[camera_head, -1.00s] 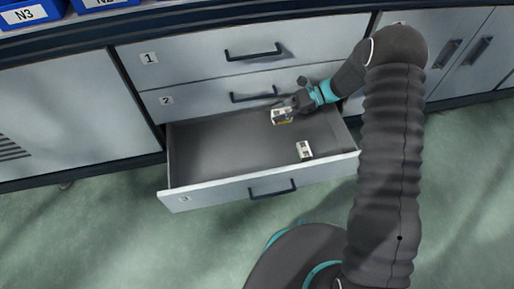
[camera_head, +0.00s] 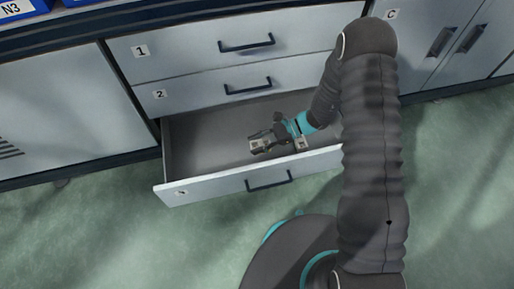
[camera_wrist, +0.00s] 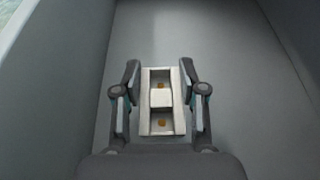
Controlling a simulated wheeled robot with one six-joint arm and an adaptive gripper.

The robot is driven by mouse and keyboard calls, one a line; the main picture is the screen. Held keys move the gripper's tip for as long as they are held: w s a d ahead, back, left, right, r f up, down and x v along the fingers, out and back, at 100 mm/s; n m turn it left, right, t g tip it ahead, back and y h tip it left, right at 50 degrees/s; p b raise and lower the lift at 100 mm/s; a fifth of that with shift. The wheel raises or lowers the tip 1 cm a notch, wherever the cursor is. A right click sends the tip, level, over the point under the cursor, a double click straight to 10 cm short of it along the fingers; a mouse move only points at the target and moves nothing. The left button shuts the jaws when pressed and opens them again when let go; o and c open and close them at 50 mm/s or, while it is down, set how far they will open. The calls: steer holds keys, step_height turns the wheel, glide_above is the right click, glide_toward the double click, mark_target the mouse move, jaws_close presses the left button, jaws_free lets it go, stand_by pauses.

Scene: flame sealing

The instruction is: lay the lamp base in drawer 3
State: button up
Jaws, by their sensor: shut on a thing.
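Drawer 3 (camera_head: 172,188) is pulled open below drawers 1 and 2. My gripper (camera_head: 258,147) is inside the drawer's outline, low over its floor, in the head view. In the wrist view my gripper (camera_wrist: 161,100) is shut on the lamp base (camera_wrist: 161,128), a pale block with two recesses, each showing an orange spot. The lamp base also shows at the fingertips in the head view (camera_head: 257,145). I cannot tell whether it touches the drawer floor. A second small pale block (camera_head: 302,143) lies in the drawer to the right, partly hidden by my arm.
Drawer 1 (camera_head: 190,50) and drawer 2 (camera_head: 195,96) are shut above. The drawer's left part (camera_head: 205,145) is bare. Its walls stand close on the left in the wrist view (camera_wrist: 60,90). Blue bins (camera_head: 22,8) stand on the counter at upper left.

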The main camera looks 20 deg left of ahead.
steer(key=shift+f, duration=1.7)
steer(key=shift+f+b, duration=0.15)
steer(key=shift+b, duration=0.15)
steer(key=o, duration=1.1)
steer(key=shift+o, duration=0.2)
